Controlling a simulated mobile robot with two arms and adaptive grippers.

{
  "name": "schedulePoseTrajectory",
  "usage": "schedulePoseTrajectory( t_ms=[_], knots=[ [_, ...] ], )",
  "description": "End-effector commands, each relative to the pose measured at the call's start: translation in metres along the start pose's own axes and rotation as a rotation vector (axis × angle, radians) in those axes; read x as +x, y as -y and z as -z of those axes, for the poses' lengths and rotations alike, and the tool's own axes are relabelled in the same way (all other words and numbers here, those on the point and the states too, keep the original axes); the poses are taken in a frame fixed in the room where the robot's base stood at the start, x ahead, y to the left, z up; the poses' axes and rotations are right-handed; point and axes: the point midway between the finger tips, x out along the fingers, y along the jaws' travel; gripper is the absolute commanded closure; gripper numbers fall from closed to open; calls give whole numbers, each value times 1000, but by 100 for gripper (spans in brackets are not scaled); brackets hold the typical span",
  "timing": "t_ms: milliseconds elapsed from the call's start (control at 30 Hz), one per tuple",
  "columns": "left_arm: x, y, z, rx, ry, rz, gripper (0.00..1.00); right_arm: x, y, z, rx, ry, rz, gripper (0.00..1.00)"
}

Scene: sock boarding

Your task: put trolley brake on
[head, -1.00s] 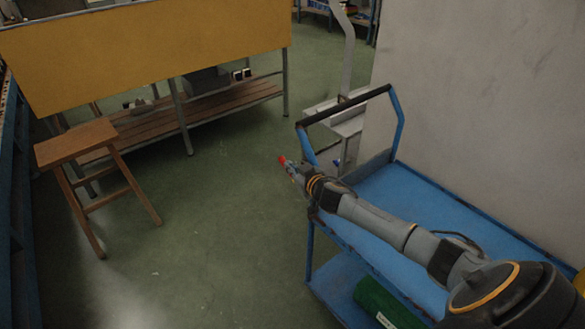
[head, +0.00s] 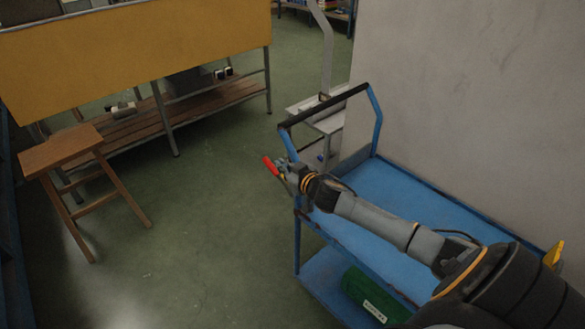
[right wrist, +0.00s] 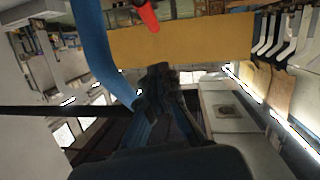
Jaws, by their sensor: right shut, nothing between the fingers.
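The blue trolley (head: 395,195) stands at the right of the head view, with a black push bar (head: 325,104) on blue uprights. A red lever-like handle (head: 271,165) shows at its near-left upright. It also shows at the top of the right wrist view (right wrist: 146,15), beside a blue upright (right wrist: 95,50). My right gripper (head: 286,171) is shut and empty, close to the red handle. Whether they touch I cannot tell. The gripper also shows in the wrist view (right wrist: 160,75). The trolley's wheels are hidden. My left gripper is out of view.
A green roll (head: 365,290) lies on the trolley's lower shelf. A pale wall (head: 440,80) stands behind the trolley. A wooden stool (head: 62,150) and a yellow-panelled bench (head: 130,50) are at the left. The floor between is clear.

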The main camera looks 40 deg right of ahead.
Motion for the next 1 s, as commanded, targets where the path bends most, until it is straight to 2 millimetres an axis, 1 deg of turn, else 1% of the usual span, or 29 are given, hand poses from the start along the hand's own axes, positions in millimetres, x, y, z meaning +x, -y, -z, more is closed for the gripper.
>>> schedulePoseTrajectory(
  t_ms=[33,100,200,300,500,767,800,833,867,900,967,1000],
  knots=[
    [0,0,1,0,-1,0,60,-11,0,0,-2,1,2,100],
    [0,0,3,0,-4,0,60,-22,0,1,-1,1,1,100],
    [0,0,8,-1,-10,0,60,-36,0,3,0,1,1,100],
    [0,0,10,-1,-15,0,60,-46,0,4,1,1,1,100],
    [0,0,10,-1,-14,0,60,-55,-1,6,0,0,-1,100],
    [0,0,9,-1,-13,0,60,-55,-1,6,0,0,-1,100],
    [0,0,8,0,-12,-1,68,-55,-1,5,0,0,-1,100],
    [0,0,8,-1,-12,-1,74,-55,-1,3,0,4,-2,100],
    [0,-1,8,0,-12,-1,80,-54,-1,-1,1,11,-4,100],
    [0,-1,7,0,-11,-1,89,-54,-1,-12,1,28,-8,100],
    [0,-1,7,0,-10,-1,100,-53,-2,-40,3,73,-18,100],
    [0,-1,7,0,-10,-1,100,-53,-1,-68,3,117,-27,100]
  ],
)
